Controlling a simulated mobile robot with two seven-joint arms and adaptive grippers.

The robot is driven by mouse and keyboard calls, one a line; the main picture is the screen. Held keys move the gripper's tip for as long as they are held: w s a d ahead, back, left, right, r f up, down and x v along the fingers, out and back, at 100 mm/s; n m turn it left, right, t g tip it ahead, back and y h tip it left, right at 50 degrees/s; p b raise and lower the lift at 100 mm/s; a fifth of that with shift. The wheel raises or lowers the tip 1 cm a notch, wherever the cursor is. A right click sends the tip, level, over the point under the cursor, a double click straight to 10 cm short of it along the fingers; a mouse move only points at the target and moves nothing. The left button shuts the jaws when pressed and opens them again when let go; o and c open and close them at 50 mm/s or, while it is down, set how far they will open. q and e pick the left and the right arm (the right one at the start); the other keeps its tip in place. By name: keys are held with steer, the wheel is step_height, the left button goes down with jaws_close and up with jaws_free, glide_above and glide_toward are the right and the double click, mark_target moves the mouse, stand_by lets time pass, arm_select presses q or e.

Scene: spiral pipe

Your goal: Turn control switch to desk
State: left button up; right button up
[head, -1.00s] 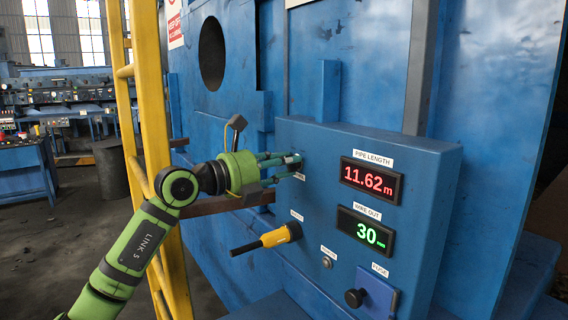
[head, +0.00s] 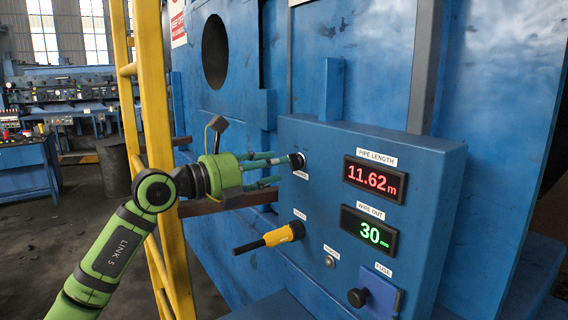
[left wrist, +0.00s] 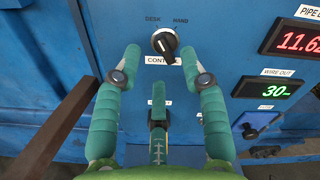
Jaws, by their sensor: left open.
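The control switch (head: 298,161) is a round black knob on the blue control box. The left wrist view shows it too (left wrist: 164,42), between the labels DESK on the left and HAND on the right, above a partly covered CONTROL label. A pale mark shows on its face; I cannot tell surely which label it points at. My left gripper (head: 279,167) is just left of the switch in the head view. My right gripper is not in view.
A yellow-and-black lever switch (head: 285,234) sticks out below. The pipe length display (head: 375,180), wire out display (head: 367,231) and fuse knob (head: 357,298) are on the box. A yellow post (head: 158,130) stands behind my arm. A brown bar (left wrist: 55,118) is left of the fingers.

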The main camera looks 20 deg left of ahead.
arm_select(q)
steer(key=v, duration=0.8)
steer(key=shift+a, duration=0.15)
